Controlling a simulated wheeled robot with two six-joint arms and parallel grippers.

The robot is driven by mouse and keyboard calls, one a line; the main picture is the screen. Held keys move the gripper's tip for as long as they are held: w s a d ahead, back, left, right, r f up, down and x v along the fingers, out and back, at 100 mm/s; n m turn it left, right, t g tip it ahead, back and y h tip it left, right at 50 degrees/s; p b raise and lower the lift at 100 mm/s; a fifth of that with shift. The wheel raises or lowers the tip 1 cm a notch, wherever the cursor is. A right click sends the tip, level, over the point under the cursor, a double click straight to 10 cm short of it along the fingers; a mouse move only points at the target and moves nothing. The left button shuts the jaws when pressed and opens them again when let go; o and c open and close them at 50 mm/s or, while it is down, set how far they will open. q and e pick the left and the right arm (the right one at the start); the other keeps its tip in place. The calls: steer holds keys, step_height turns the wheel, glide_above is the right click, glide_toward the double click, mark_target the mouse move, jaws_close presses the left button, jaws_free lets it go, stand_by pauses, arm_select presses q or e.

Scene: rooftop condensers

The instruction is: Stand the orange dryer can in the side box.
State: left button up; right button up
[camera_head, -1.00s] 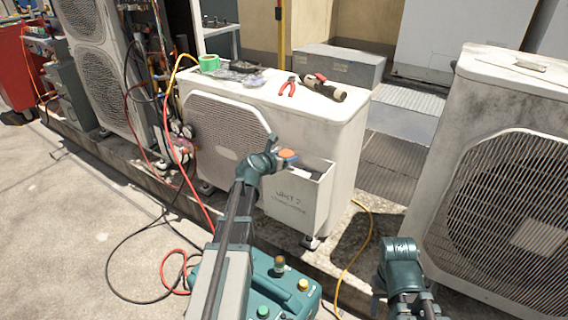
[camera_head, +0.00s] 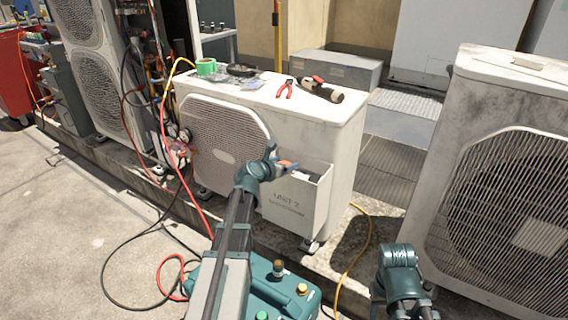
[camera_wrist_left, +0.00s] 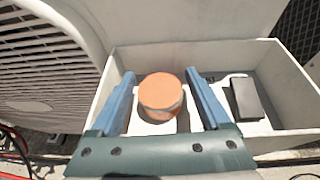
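The orange-topped dryer can (camera_wrist_left: 160,92) is upright inside the side box (camera_wrist_left: 283,143) in the left wrist view. My left gripper (camera_wrist_left: 162,88) has one blue finger on each side of the can, with a narrow gap showing on both sides. In the head view the side box (camera_head: 288,208), marked UNIT 2, is on the front of the middle condenser. My left gripper (camera_head: 286,166) reaches over its rim, and a bit of the orange can top shows there. The can's base is partly hidden. My right arm shows at lower right without visible fingers.
A dark block (camera_wrist_left: 245,98) and a white sheet lie in the box, right of the can. On the condenser top (camera_head: 250,105) are green tape (camera_head: 206,67), red pliers (camera_head: 286,88) and a dark tool (camera_head: 321,90). Hoses hang at left. Another condenser (camera_head: 500,170) stands at right.

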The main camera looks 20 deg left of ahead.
arm_select(q)
steer(key=shift+o, duration=0.2)
steer(key=shift+a, duration=0.15)
steer(key=shift+r+p, duration=0.35)
steer(key=shift+p, duration=0.1)
steer(key=shift+s+r+p, duration=0.15)
steer(key=shift+r+p, duration=0.35)
steer(key=d+p+v, duration=0.1)
steer(key=p+v, duration=0.3)
steer(key=v, duration=0.7)
steer(key=shift+s+a, duration=0.35)
steer(key=shift+a, duration=0.15)
steer(key=shift+f, duration=0.2)
